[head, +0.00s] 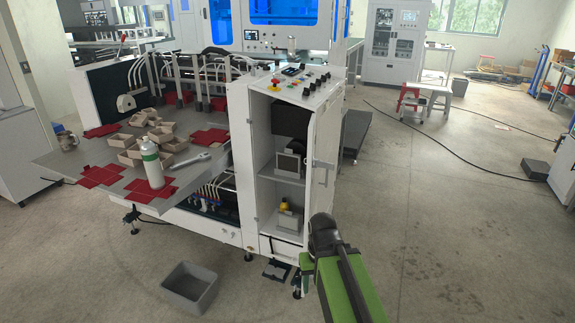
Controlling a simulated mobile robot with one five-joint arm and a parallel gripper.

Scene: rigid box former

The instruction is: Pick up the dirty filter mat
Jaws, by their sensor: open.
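I cannot make out a dirty filter mat for certain. An open white cabinet (259,170) in the machine's front right corner holds a dark block (290,119) high inside. A grey boxy unit (288,166) sits on the shelf below it, and a small unit with a yellow top (286,217) lower down. The cabinet door stands open to the right. My green arm reaches up from the bottom edge and ends in a dark joint in front of the cabinet's lower right. No gripper fingers show.
A grey bin (190,287) stands on the floor at the front left. A dark foot pedal (277,270) lies below the cabinet. The table (60,158) holds cardboard trays, red blanks and a white-green bottle (152,164). The floor to the right is mostly open, with cables crossing it.

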